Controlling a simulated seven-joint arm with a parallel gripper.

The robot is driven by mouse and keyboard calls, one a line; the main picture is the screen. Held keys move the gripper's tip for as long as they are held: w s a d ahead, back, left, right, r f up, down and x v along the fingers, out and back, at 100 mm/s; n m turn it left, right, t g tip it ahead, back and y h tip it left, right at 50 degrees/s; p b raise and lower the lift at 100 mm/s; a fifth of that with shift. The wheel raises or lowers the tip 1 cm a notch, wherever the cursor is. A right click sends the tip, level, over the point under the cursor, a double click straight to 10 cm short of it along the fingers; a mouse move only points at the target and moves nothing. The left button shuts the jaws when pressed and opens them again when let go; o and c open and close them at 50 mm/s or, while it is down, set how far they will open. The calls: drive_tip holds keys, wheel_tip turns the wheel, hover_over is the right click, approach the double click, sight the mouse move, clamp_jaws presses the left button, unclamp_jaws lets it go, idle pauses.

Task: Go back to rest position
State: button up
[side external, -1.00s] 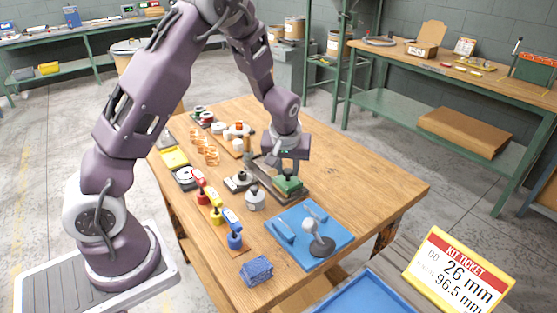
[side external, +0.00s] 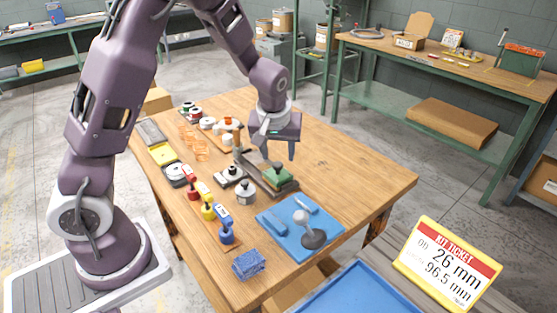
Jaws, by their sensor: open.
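My gripper (side external: 279,146) hangs above the wooden table (side external: 350,165), fingers pointing down, over the far side of the coiling fixture. It is open, and I see nothing between its fingers. The dark coiling fixture (side external: 262,178) with a green block (side external: 278,174) lies below and in front of it, apart from the fingers. Part of the fixture's back end is hidden behind the gripper.
Red, yellow and blue handled tools (side external: 226,228) stand along the left side. A blue mat (side external: 325,240) with a grey-knobbed tool, a blue sponge (side external: 248,264) and a kit ticket (side external: 447,265) are at the front. The table's right side is clear.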

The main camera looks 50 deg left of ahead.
drive_tip(key=shift+v, duration=1)
drive_tip(key=s+d+r+m+t+h, duration=0.1)
drive_tip(key=s+d+r+m+h, duration=0.1)
drive_tip(key=s+d+r, duration=0.3)
drive_tip(key=s+d+r+m+h, duration=0.1)
drive_tip(key=s+d+r+m, duration=0.1)
drive_tip(key=s+r, duration=0.5)
drive_tip(key=s+d+r+m, duration=0.1)
drive_tip(key=s+m, duration=0.1)
drive_tip(key=s, duration=0.4)
drive_tip(key=s+d+r+m+t, duration=0.1)
drive_tip(key=s+d+m, duration=0.1)
drive_tip(key=s, duration=0.5)
drive_tip(key=shift+s+m, duration=0.2)
drive_tip(key=shift+m, duration=0.3)
